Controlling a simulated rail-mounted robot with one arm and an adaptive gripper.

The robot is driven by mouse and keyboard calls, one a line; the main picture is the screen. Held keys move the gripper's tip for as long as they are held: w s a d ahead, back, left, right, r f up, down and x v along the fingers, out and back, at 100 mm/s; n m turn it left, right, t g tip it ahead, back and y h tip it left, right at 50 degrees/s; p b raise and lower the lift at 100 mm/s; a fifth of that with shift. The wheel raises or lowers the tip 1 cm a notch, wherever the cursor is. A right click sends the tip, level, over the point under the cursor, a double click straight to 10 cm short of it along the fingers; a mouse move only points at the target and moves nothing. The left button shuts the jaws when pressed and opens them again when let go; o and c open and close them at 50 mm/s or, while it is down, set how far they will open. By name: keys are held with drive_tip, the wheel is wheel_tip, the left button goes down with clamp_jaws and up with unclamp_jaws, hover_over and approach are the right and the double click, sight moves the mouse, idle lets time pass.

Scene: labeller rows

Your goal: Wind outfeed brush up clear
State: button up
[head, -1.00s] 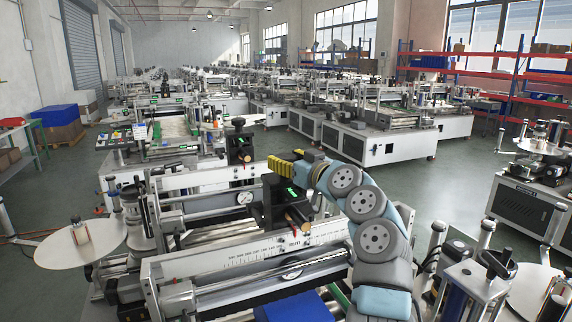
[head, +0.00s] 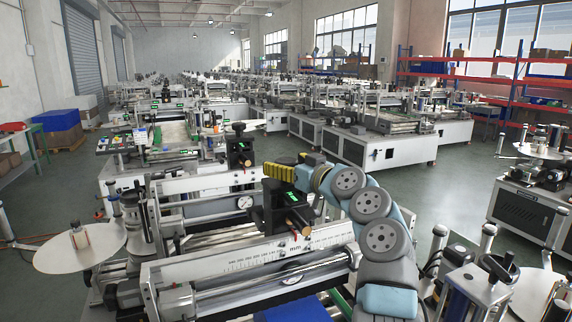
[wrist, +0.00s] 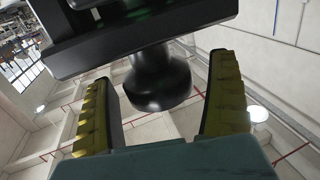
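My gripper (head: 279,172) has ribbed yellow fingers and is at the top of the near black adjuster unit (head: 268,212), which has a lit green display. In the wrist view my gripper (wrist: 165,110) is open, with a round black knob (wrist: 158,82) between its fingers. Gaps show on both sides of the knob, so the fingers are not closed on it. The black body of the unit (wrist: 150,30) is just beyond the knob. In the head view my gripper hides the knob. I cannot pick out the brush itself.
A similar black unit (head: 239,155) with a top knob stands just behind. A white beam with a ruled scale (head: 250,262) and a roller run across the front. A white disc reel (head: 80,248) is at left. Another labeller (head: 530,195) stands right, across green floor.

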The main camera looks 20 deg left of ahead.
drive_tip(key=shift+d, duration=0.1)
drive_tip(key=v, duration=1.2)
drive_tip(key=shift+f, duration=0.1)
idle(0.3)
